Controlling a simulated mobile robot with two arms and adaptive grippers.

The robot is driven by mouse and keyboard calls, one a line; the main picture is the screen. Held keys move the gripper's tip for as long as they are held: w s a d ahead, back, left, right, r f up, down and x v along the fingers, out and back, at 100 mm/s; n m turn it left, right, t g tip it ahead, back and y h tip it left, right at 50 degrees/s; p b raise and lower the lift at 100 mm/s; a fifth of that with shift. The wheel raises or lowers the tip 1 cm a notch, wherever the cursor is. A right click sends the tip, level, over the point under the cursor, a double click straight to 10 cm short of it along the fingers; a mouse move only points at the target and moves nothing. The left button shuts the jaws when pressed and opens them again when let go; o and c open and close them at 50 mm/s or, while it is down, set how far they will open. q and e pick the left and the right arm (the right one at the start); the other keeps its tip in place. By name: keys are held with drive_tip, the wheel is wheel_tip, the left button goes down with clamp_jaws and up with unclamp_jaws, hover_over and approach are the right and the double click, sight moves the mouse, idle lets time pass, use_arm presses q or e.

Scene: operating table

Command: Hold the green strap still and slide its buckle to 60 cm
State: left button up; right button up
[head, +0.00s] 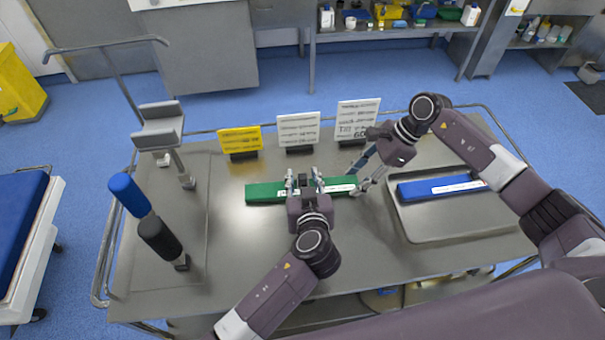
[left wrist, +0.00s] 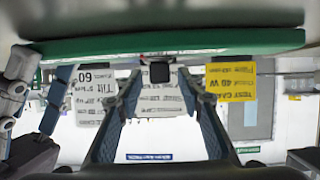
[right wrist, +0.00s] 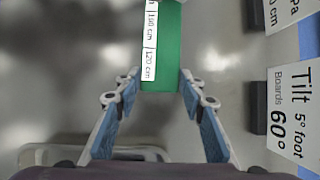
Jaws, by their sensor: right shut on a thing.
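The green strap (head: 262,192) lies across the middle of the table, with a white centimetre scale along it. In the right wrist view its end (right wrist: 165,72) shows the 120 cm mark. My right gripper (head: 358,186) is shut on the strap's right end, one finger on each side. My left gripper (head: 304,182) is open over the strap's middle, its fingers spread apart. A small dark block, likely the buckle (head: 303,178), shows between the left fingers. It also shows in the left wrist view (left wrist: 160,72). The scale value at the buckle is too small to read.
A yellow sign (head: 239,140) and two white signs (head: 298,131) (head: 356,120) stand behind the strap. A tray (head: 455,228) with a blue strap (head: 418,190) is at right. A blue-and-black post (head: 160,238) stands at left. The front middle is bare.

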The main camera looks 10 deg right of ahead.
use_arm(q)
drive_tip(key=shift+w+f, duration=0.25)
drive_tip(key=shift+w, duration=0.3)
drive_tip(key=shift+c, duration=0.5)
clamp_jaws()
